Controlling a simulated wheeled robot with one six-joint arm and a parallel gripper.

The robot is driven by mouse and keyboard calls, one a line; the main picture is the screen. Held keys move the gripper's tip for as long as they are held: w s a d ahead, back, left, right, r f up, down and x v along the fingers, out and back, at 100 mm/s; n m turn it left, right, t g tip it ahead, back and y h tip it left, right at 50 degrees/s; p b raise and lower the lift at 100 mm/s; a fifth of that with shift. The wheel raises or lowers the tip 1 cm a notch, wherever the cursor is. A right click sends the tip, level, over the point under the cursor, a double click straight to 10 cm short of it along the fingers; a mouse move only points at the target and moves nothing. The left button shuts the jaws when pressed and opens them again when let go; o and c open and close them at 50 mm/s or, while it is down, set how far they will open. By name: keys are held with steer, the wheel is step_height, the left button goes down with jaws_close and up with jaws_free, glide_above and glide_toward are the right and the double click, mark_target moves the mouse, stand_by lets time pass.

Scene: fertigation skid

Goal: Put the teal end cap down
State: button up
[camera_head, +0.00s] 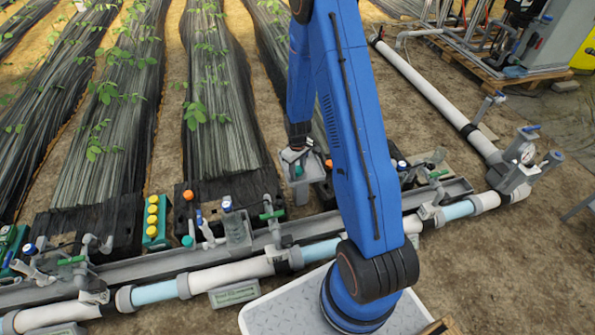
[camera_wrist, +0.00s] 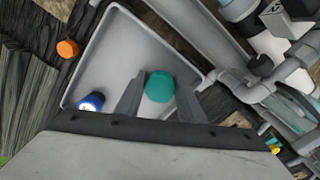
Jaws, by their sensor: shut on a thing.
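The teal end cap (camera_wrist: 159,86) is between the fingers of my gripper (camera_wrist: 160,92) in the wrist view. In the head view my gripper (camera_head: 297,158) points down with the teal cap (camera_head: 298,171) at its tip. Both are over a shallow grey tray (camera_head: 310,194). The tray (camera_wrist: 122,42) fills the middle of the wrist view. I cannot tell whether the cap touches the tray floor. A blue cap with a white part (camera_wrist: 90,102) is in the tray, left of my fingers. My gripper body hides the tray's near part.
An orange cap (camera_wrist: 67,48) lies outside the tray, on the left in the wrist view. Grey pipes and fittings (camera_wrist: 280,75) are at right. In the head view, a grey channel (camera_head: 160,268) and white pipe (camera_head: 235,272) run in front; covered plant rows lie behind.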

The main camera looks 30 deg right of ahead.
steer(key=shift+s+f, duration=0.1)
steer(key=shift+f, duration=0.4)
steer(key=o, duration=1)
steer(key=shift+o, duration=0.2)
steer(key=shift+r, duration=0.15)
